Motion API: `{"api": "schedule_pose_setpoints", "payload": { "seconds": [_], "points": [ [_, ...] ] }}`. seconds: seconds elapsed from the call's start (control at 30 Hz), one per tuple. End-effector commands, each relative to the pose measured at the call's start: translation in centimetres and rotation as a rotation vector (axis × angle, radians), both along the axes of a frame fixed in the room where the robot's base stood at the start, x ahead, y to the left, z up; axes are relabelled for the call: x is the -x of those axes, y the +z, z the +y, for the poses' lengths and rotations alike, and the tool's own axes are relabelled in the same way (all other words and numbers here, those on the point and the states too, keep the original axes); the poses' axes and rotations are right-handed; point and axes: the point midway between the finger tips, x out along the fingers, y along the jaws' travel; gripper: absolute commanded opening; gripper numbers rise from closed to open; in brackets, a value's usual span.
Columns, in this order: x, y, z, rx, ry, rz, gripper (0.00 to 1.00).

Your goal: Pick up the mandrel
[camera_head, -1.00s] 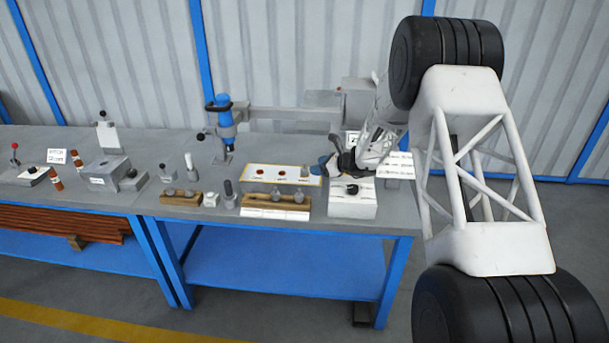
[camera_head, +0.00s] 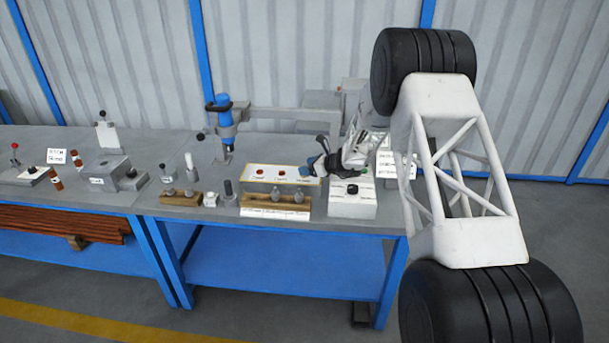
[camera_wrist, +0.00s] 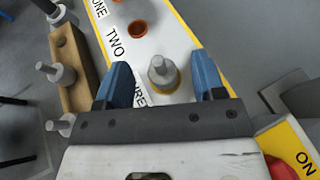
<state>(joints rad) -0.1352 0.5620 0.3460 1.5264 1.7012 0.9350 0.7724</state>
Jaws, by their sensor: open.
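A grey stepped peg with a round flanged base (camera_wrist: 163,72), which looks like the mandrel, stands upright over a yellow ring at the THREE end of the white panel (camera_wrist: 125,45). In the wrist view my gripper (camera_wrist: 160,80) is open, with one blue finger on each side of the peg. A gap shows on both sides, so neither finger visibly touches it. In the head view my gripper (camera_head: 316,164) is low over the right end of the panel (camera_head: 262,174). It hides most of the peg there.
A wooden rack (camera_head: 252,201) with several grey flanged pieces lies in front of the panel. A white box with a black knob (camera_head: 352,189) stands to the right. A blue press-like tool (camera_head: 225,122) stands behind. In the wrist view a yellow panel with a red button (camera_wrist: 282,170) is at lower right.

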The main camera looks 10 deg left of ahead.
Motion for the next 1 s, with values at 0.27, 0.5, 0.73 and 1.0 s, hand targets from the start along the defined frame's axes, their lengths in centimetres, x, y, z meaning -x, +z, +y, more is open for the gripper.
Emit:
{"api": "schedule_pose_setpoints", "payload": {
  "seconds": [0.27, 0.5, 0.73, 1.0],
  "points": [
    [-0.3, -0.25, 0.65, -0.001, -0.001, -0.001, 0.63],
    [-0.3, -0.25, 0.63, -0.001, -0.001, -0.001, 0.63],
    [-0.29, -0.24, 0.63, -0.001, -0.001, -0.001, 0.57],
    [-0.3, -0.23, 0.63, -0.001, -0.001, -0.001, 0.16]
  ]
}}
